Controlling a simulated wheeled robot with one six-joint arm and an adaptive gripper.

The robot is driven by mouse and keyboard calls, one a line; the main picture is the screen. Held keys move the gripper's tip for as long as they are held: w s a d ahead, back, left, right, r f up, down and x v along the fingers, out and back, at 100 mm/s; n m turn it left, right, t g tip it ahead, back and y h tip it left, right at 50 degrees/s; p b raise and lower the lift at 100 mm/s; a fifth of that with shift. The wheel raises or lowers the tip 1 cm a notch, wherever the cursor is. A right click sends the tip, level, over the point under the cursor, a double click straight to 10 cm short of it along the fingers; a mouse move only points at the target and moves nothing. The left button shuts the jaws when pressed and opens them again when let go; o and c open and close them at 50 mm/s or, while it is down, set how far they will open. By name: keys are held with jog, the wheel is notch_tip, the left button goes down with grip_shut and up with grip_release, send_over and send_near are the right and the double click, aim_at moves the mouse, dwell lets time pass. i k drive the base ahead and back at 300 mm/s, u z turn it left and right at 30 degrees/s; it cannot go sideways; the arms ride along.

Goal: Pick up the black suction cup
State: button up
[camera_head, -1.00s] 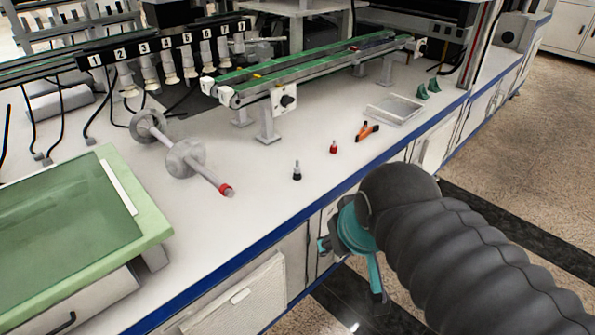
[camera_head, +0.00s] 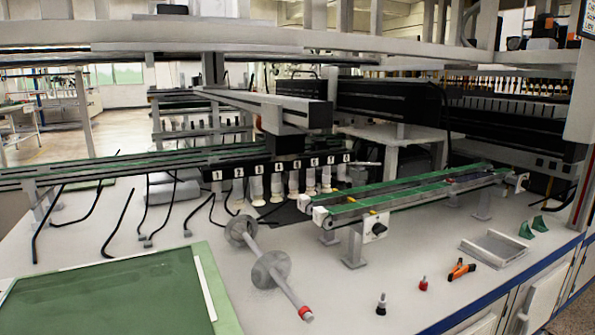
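The black suction cup (camera_head: 381,304) stands upright on the white worktop near its front edge, at the lower right of the head view. It has a dark base and a pale metal stem on top. A similar red suction cup (camera_head: 423,284) stands a little to its right and farther back. My gripper is not in view, so I cannot see whether it is open or shut.
An orange-and-black tool (camera_head: 461,270) and a shallow grey tray (camera_head: 494,248) lie right of the cups. A grey roller with a red tip (camera_head: 269,268) lies to the left. A green-belted conveyor (camera_head: 420,203) stands behind. Bare worktop surrounds the black cup.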

aim_at(381, 310)
jog(key=u, duration=0.7)
jog(key=k, duration=1.2)
jog(key=z, duration=1.3)
jog(key=i, duration=0.5)
jog(key=z, duration=0.05)
